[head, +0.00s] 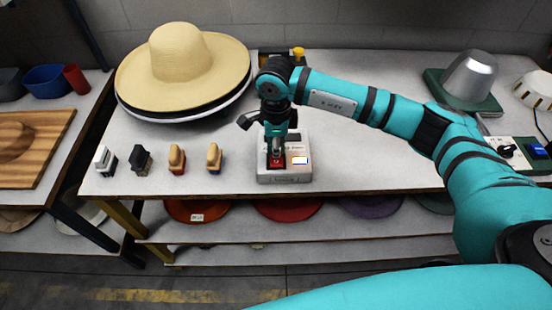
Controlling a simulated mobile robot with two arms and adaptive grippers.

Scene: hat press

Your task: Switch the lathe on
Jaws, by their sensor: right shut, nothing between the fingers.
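My right gripper (276,148) points down over a grey box (298,176) near the front edge of the table. Its fingers are shut with nothing between them. The fingertips are at a red part (275,161) on the left of the box top, which looks like a switch. I cannot tell whether they touch it, and they hide some of it. A small lit white panel (300,161) is to its right. No lathe can be clearly made out. My left gripper is not in view.
Straw hats (182,65) are stacked at the back left. Several small brushes or stamps, one with a wooden handle (214,158), stand left of the box. A metal dome (470,76) on a green base stands at the back right, with a control panel (508,151) in front.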

